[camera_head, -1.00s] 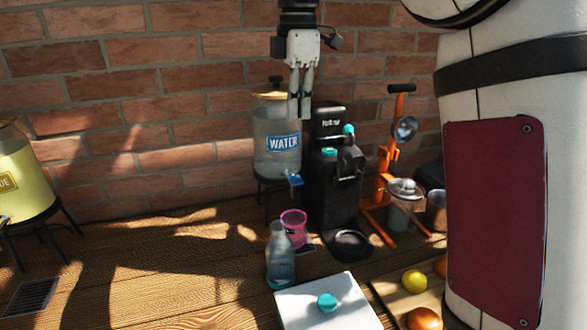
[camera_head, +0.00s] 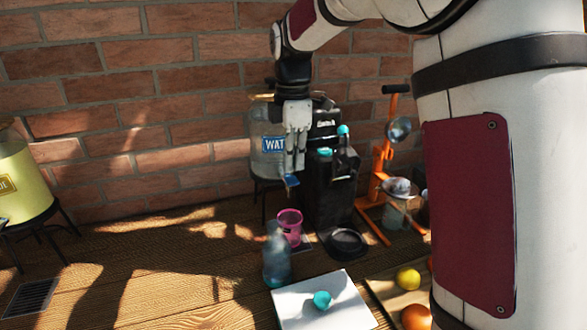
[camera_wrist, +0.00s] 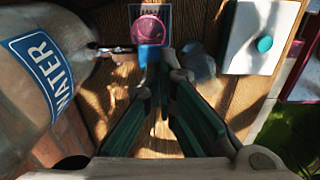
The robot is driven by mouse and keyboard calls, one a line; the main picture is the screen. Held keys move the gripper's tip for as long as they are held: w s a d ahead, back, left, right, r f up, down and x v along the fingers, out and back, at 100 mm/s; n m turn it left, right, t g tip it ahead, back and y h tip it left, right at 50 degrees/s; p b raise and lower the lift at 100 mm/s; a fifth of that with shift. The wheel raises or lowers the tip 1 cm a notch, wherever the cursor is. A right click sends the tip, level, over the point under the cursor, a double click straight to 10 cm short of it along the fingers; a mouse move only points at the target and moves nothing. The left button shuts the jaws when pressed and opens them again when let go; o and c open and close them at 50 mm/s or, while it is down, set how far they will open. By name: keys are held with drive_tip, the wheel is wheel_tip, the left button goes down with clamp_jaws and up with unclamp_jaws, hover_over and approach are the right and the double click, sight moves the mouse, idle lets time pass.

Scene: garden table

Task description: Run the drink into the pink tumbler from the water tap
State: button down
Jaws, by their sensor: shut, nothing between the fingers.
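The water dispenser (camera_head: 266,150) is a clear jar with a blue label on a dark stand by the wall; it also shows in the wrist view (camera_wrist: 40,60). Its blue tap (camera_head: 291,180) sticks out at the front, and in the wrist view the tap (camera_wrist: 150,54) is just ahead of my fingertips. The pink tumbler (camera_head: 290,226) stands below the tap; the wrist view shows it from above (camera_wrist: 148,28), partly covered by the tap. My gripper (camera_head: 295,166) is shut and empty, pointing down at the tap. I cannot tell whether it touches the tap.
A clear bottle (camera_head: 276,258) stands in front of the tumbler. A black coffee machine (camera_head: 330,190) is close on the right, with an orange press (camera_head: 378,180) beyond. A white board (camera_head: 330,300) with a teal lid (camera_head: 322,299) lies in front. The table's left middle is clear.

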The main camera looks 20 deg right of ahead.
sight(289, 177)
drive_tip(key=shift+f, duration=1.35)
